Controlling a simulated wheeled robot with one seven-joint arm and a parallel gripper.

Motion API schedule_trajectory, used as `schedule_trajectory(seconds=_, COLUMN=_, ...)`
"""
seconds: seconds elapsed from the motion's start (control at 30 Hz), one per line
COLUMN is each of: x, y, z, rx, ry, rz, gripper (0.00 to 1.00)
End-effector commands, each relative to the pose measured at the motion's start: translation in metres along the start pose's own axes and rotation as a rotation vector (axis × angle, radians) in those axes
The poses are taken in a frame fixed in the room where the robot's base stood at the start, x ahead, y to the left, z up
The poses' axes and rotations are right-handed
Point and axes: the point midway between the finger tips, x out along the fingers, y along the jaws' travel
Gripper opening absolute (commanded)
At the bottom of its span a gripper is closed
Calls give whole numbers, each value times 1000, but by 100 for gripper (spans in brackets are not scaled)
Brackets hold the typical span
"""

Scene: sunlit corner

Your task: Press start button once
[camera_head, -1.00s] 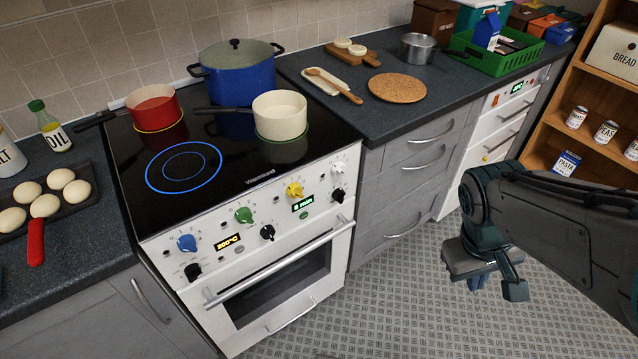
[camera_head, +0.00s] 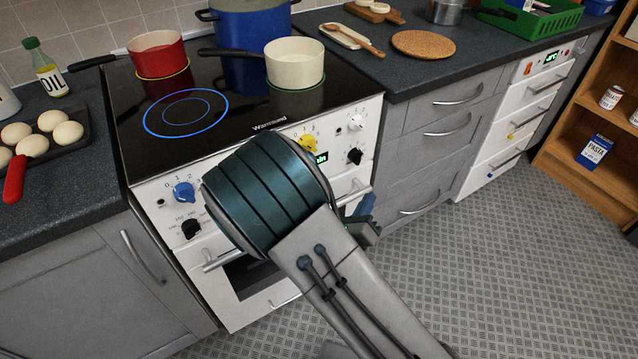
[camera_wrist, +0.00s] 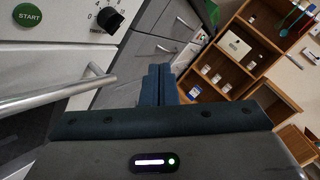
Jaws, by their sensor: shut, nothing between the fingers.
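The green round start button (camera_wrist: 27,15) shows at the top left corner of the wrist view, on the white cooker front. In the head view my arm hides it. The lit timer display (camera_head: 321,158) is partly visible just past my arm. My gripper's fingers (camera_wrist: 160,84) are shut and empty in the wrist view. They point past the cooker towards the cupboards and shelf, with the button off to their left. In the head view the gripper is mostly hidden behind my arm, and only part of it (camera_head: 366,222) shows in front of the oven.
The oven handle (camera_wrist: 62,96) juts out to the left of my fingers. A black knob (camera_wrist: 110,19) sits right of the button. A cream pan (camera_head: 294,64) and a red pan (camera_head: 158,54) stand on the hob. Patterned floor (camera_head: 480,260) is clear to the right.

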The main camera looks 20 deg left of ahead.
Motion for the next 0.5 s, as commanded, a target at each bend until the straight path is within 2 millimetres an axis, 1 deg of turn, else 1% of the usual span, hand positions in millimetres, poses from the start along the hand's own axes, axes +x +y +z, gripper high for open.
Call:
schedule_trajectory(seconds=0.03, x=-8, y=21, z=0, rx=-49, ry=-53, rz=52, gripper=0)
schedule_trajectory(seconds=0.1, x=-16, y=39, z=3, rx=-98, ry=-108, rz=107, gripper=0)
schedule_trajectory(seconds=0.2, x=-24, y=54, z=5, rx=-136, ry=-155, rz=150, gripper=0)
schedule_trajectory(seconds=0.3, x=-26, y=58, z=6, rx=-150, ry=-171, rz=166, gripper=0)
schedule_trajectory(seconds=0.5, x=-26, y=58, z=6, rx=-149, ry=-171, rz=166, gripper=0)
